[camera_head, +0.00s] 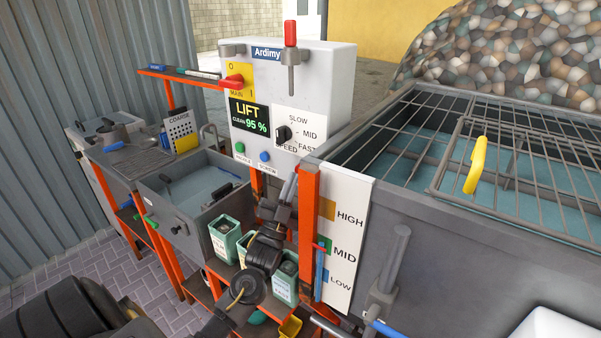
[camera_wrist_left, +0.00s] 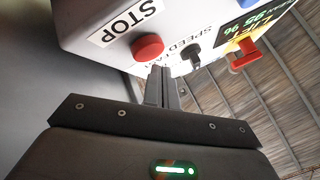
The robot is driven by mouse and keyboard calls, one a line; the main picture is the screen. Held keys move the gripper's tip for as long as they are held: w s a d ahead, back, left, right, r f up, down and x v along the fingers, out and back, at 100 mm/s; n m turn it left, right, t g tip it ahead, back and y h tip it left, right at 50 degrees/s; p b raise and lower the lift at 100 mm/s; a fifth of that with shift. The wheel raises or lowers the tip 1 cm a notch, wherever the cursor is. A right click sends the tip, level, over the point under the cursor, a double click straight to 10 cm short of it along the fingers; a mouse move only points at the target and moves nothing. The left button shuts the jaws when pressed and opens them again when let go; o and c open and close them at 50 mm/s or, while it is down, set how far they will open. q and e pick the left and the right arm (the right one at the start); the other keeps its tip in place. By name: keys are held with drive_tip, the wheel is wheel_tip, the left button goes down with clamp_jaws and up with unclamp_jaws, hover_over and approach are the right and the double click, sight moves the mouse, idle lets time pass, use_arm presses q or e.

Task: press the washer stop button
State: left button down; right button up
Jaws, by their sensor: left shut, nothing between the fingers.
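The red stop button (camera_wrist_left: 147,47) shows in the left wrist view on the white control box, next to a label reading STOP (camera_wrist_left: 125,22). I cannot make out the button in the head view. My left gripper (camera_wrist_left: 159,70) is shut and empty, its fingertips just beside the button in that picture; whether they touch it I cannot tell. In the head view my left gripper (camera_head: 290,186) reaches up from below to the lower right of the control box (camera_head: 320,85). My right gripper is not in view.
The speed knob (camera_head: 283,134), a lit display (camera_head: 249,117) and a red main switch (camera_head: 232,81) are on the box. An orange post (camera_head: 307,215) and the HIGH/MID/LOW panel (camera_head: 346,235) stand close right of the gripper. Green containers (camera_head: 285,280) sit below.

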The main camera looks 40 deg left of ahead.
use_arm(q)
drive_tip(key=shift+w, duration=0.1)
drive_tip(key=shift+w, duration=0.35)
drive_tip(key=shift+w, duration=0.45)
idle(0.8)
drive_tip(key=shift+s, duration=0.9)
drive_tip(key=s+p, duration=0.1)
drive_tip(key=s, duration=0.4)
drive_tip(key=shift+p, duration=0.4)
